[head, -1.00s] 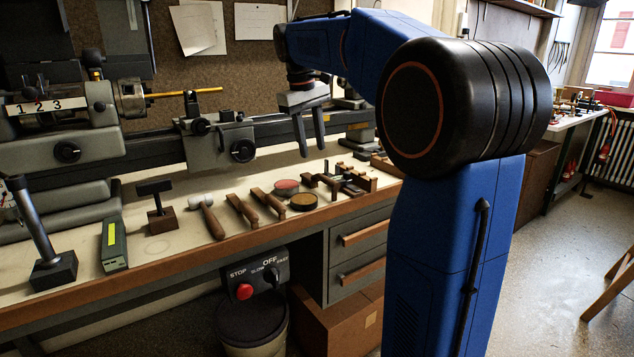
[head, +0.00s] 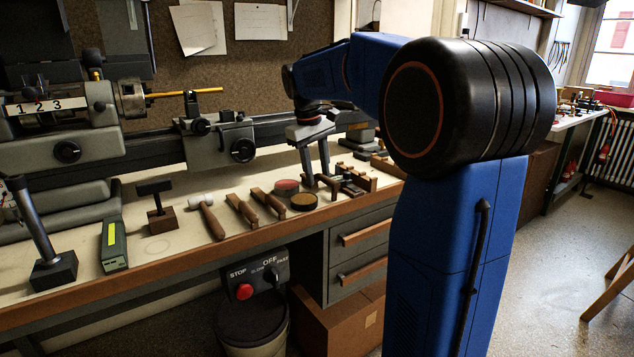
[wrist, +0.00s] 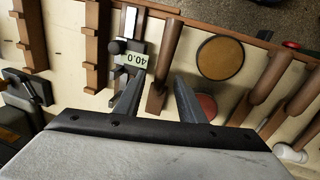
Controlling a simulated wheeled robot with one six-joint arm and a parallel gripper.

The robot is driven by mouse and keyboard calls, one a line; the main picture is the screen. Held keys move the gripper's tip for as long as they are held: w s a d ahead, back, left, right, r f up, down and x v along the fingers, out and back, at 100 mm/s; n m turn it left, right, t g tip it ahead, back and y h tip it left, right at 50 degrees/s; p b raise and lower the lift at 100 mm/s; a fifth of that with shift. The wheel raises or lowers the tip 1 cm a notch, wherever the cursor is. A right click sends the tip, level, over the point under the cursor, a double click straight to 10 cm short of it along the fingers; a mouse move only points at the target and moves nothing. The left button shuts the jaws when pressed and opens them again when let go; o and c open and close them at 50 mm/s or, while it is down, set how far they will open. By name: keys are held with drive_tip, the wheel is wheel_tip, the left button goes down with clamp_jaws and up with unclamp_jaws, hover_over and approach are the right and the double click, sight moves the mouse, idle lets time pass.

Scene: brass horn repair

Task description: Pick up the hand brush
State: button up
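My gripper (head: 317,174) is open and points down over the right part of the bench, its fingers apart with nothing held. In the wrist view the gripper (wrist: 159,85) has a brown wooden bar-like tool (wrist: 168,52) between its fingers, seen from above. This looks like the hand brush, but no bristles show. In the head view the fingers partly cover this tool (head: 334,188). I cannot tell whether the fingers touch it.
A caliper-like gauge reading 40.0 (wrist: 132,60) lies close beside the left finger in the wrist view. Two round tins (head: 303,202) (head: 286,186), wooden-handled tools (head: 241,209) (head: 267,203) and a mallet (head: 210,217) lie to the left. A lathe (head: 225,135) stands behind.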

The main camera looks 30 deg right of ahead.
clamp_jaws()
drive_tip(key=shift+r, duration=0.15)
wheel_tip(320, 180, up, 10)
idle(0.5)
idle(0.3)
